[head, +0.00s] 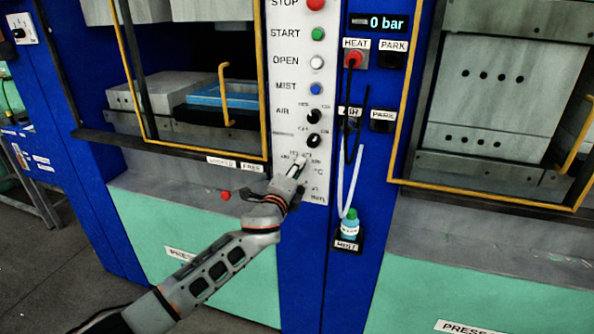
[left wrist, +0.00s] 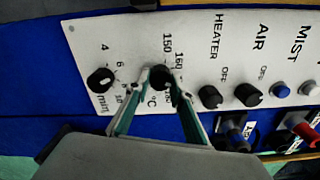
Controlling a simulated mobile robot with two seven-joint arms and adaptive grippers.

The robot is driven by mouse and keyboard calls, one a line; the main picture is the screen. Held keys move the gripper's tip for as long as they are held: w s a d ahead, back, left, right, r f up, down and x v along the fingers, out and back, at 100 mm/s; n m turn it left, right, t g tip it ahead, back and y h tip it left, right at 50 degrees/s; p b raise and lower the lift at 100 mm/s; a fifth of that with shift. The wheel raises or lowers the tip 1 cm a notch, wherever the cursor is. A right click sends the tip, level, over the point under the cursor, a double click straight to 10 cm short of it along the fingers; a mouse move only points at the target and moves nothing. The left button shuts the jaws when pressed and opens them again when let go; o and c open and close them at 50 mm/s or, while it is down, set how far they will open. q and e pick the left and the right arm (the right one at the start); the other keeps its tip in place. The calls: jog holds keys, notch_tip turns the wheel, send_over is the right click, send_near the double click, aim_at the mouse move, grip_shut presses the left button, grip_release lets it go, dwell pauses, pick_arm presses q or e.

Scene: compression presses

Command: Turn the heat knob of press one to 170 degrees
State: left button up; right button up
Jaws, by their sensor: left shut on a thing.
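The heat knob (left wrist: 161,76) is a black dial on the white panel, with a °C mark and figures such as 150 and 160 around it. My left gripper (left wrist: 162,86) is shut on this knob in the left wrist view, one finger on each side. The knob's pointer setting is not legible. In the head view my left gripper (head: 297,172) reaches up to the lower part of the control panel (head: 284,95) and hides the knob. My right gripper is not in view.
A minutes knob (left wrist: 100,80) sits beside the heat knob, with the heater knob (left wrist: 210,97) and air knob (left wrist: 248,95) on its other side. Press one's open chamber is at left.

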pick_arm(q)
jog(key=o, duration=1.1)
jog(key=v, duration=1.2)
jog(key=shift+f, duration=0.1)
